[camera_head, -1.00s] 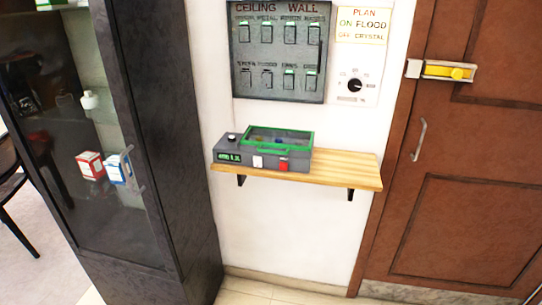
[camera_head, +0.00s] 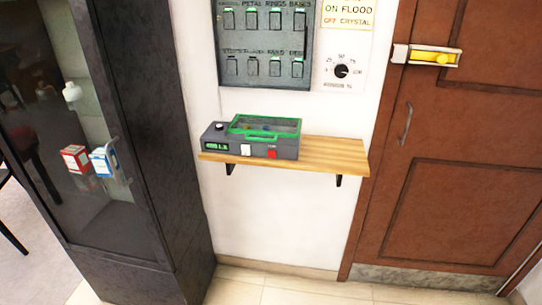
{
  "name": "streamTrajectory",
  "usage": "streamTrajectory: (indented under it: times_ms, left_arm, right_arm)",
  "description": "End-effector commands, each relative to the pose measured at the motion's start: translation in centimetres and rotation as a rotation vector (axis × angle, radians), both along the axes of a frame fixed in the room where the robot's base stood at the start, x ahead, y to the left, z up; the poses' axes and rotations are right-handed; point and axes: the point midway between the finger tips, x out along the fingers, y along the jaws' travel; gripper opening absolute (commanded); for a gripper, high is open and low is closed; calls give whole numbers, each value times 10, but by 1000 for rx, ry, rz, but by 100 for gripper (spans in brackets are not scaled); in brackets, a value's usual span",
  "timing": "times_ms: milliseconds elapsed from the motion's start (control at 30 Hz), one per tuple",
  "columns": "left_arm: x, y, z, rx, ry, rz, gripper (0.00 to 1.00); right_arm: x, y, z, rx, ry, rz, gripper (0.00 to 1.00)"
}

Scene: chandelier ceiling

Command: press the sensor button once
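A dark grey box device (camera_head: 226,150) sits on the left part of a wooden wall shelf (camera_head: 335,152). Its green-framed clear lid (camera_head: 264,126) looks closed. Its front has a small green-lit display (camera_head: 216,145), a white button (camera_head: 246,150) and a red button (camera_head: 272,153). A round knob (camera_head: 220,127) is on its top left. I cannot read any label that says which one is the sensor button. Neither of my grippers is in view.
A dark wall panel (camera_head: 264,45) with several switches hangs above the shelf, beside a dial (camera_head: 341,71). A dark glass-fronted cabinet (camera_head: 150,130) stands left. A brown door (camera_head: 450,140) with a yellow latch (camera_head: 430,57) is right. Floor below the shelf is clear.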

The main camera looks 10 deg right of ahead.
Motion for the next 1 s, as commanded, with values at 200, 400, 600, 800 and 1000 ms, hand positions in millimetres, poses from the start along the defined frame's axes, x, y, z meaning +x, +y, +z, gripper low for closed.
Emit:
streamTrajectory:
  times_ms: [200,400,600,800,1000]
  left_arm:
    - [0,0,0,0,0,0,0]
    - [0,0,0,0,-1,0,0]
    - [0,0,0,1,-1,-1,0]
    - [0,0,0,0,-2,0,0]
    - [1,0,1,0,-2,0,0]
  right_arm:
    - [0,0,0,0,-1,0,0]
    - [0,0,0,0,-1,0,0]
    - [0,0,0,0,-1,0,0]
    - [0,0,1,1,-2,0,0]
    - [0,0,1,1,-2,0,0]
